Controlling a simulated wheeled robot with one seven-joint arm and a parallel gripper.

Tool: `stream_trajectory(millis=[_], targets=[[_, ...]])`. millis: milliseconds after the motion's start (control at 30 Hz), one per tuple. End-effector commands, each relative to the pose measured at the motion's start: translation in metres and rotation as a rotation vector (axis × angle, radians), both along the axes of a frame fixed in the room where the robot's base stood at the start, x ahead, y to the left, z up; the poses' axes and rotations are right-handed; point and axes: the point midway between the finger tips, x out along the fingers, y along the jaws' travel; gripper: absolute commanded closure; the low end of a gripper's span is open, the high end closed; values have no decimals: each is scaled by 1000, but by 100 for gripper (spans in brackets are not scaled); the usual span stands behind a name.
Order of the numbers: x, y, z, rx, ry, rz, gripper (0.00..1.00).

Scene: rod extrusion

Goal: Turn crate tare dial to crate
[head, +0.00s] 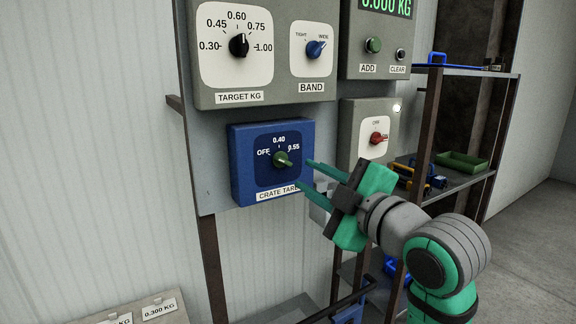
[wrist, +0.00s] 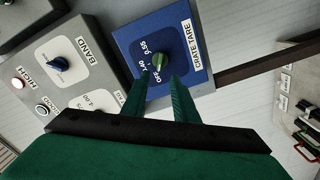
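The crate tare box (head: 240,165) is a blue box with a dark blue dial face marked OFF, 0.40 and 0.55. Its green knob (head: 281,159) sits at the middle of the face; I cannot tell for sure which mark it points to. The knob also shows in the wrist view (wrist: 161,61), ahead of the gap between my fingertips. My gripper (head: 304,173) has two green fingers held apart with nothing between them. In the head view the fingertips are just right of the knob, near the box's face, and do not appear to hold the knob.
Above is a grey box with a black target dial (head: 239,45) and a blue band knob (head: 316,49). To the right are a box with a red knob (head: 376,138) and a display box with ADD (head: 373,45) and CLEAR buttons. A shelf (head: 470,185) stands behind my arm.

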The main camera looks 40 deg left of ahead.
Motion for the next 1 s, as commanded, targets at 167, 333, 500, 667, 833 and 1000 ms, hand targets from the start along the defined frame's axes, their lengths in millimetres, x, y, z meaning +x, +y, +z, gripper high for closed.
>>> stream_trajectory(millis=[167,333,500,667,833,1000], targets=[[11,31,-1,-1,2,3,73],[22,58,-1,0,3,4,73],[30,76,0,0,1,4,73],[32,84,0,1,0,4,73],[33,86,0,0,0,4,73],[32,86,0,1,1,5,88]])
